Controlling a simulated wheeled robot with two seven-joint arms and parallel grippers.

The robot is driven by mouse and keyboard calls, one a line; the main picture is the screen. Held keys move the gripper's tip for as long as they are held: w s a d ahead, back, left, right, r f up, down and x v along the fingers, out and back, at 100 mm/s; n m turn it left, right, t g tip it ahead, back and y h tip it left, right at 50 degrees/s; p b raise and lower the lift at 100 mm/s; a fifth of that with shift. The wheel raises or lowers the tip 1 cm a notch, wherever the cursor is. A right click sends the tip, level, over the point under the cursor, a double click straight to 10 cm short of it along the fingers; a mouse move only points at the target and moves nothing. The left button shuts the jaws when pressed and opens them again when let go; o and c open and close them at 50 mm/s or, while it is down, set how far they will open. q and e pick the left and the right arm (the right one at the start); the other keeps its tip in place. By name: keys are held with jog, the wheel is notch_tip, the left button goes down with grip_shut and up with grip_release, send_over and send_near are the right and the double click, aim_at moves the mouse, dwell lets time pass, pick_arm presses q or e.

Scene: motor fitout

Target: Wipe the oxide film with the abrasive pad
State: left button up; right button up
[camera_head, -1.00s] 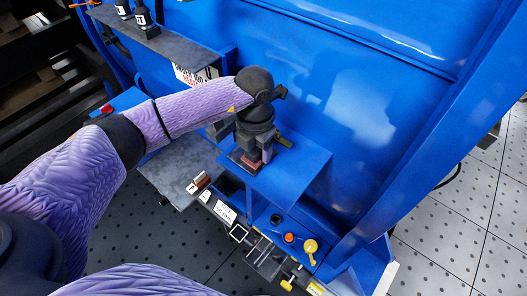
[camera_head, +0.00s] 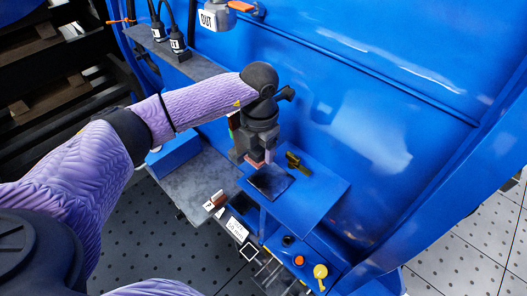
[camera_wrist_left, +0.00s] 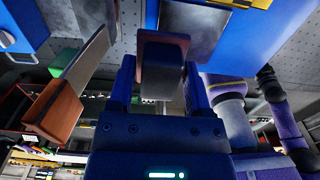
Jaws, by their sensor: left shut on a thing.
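My left gripper (camera_head: 252,156) is shut on the abrasive pad (camera_wrist_left: 163,66), a dark block with a reddish rim, seen between the fingers in the left wrist view. In the head view the pad's pinkish lower edge (camera_head: 254,161) shows beneath the fingers, at the far left edge of a dark square plate (camera_head: 272,183) on a blue shelf. The plate looks dark and slightly shiny; I cannot clearly make out the oxide film on it. The pad seems a little above the plate, but contact is not clear. My right gripper is out of view.
A dark olive clamp-like part (camera_head: 296,163) stands beside the plate on the blue shelf (camera_head: 318,198). A grey ledge (camera_head: 190,180) lies to the left, with a small brown block (camera_head: 217,199). Orange (camera_head: 299,260) and yellow (camera_head: 320,271) knobs sit below. The blue cabinet wall rises behind.

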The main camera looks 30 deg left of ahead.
pick_arm(q)
jog(key=shift+r+p, duration=0.95)
jog(key=shift+r, duration=0.7)
